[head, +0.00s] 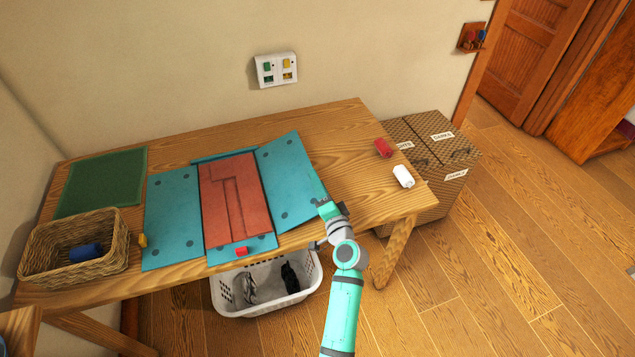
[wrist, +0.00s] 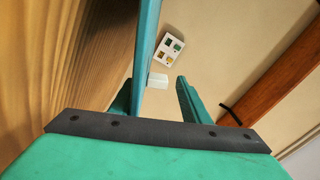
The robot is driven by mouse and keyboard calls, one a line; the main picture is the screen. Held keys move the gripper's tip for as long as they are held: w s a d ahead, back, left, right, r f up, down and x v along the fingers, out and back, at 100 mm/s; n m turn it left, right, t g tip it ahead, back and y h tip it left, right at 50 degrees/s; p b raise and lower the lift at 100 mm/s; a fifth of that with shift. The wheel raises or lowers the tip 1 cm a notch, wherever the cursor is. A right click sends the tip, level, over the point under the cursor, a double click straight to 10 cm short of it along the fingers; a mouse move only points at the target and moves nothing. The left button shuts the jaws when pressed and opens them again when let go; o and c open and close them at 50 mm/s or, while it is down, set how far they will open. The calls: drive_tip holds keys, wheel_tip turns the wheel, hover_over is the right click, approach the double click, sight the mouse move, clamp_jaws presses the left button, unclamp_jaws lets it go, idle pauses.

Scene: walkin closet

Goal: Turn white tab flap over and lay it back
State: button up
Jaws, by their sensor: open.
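A folding board with teal flaps lies on the wooden table, with a red cloth (head: 238,200) on its middle. Its right teal flap (head: 287,180) looks tilted up off the table. My gripper (head: 318,184) is at this flap's right edge. In the wrist view the flap (wrist: 148,45) shows edge-on between the jaws of my gripper (wrist: 155,88), nearer the left finger. A small white tab (wrist: 158,80) sits beside the flap between the open fingers. In the head view this tab is hidden by my gripper. Whether the fingers touch the flap or tab, I cannot tell.
The front flap has a red tab (head: 241,251), the left flap a yellow tab (head: 142,240). A wicker basket (head: 113,257) and green mat (head: 103,182) are at left.

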drive_tip(key=v, duration=1)
drive_tip(key=shift+s+d, duration=0.1)
drive_tip(key=shift+s, duration=0.05)
drive_tip(key=v, duration=1.2)
idle(1.0)
drive_tip(key=shift+s+d, duration=0.1)
idle(0.5)
drive_tip(key=s+f+n+g+h, duration=0.15)
drive_tip(key=s+f+h, duration=0.45)
drive_tip(key=s+f, duration=0.65)
drive_tip(key=s+a+r+n, duration=0.2)
drive_tip(key=s+r, duration=0.3)
drive_tip(key=s, duration=0.4)
drive_tip(key=s+a+r+n+h, duration=0.1)
drive_tip(key=s+a+r+n, duration=0.1)
drive_tip(key=s+r+n, duration=0.3)
drive_tip(key=v, duration=0.4)
drive_tip(key=shift+s+f, duration=0.2)
drive_tip(key=shift+s, duration=0.25)
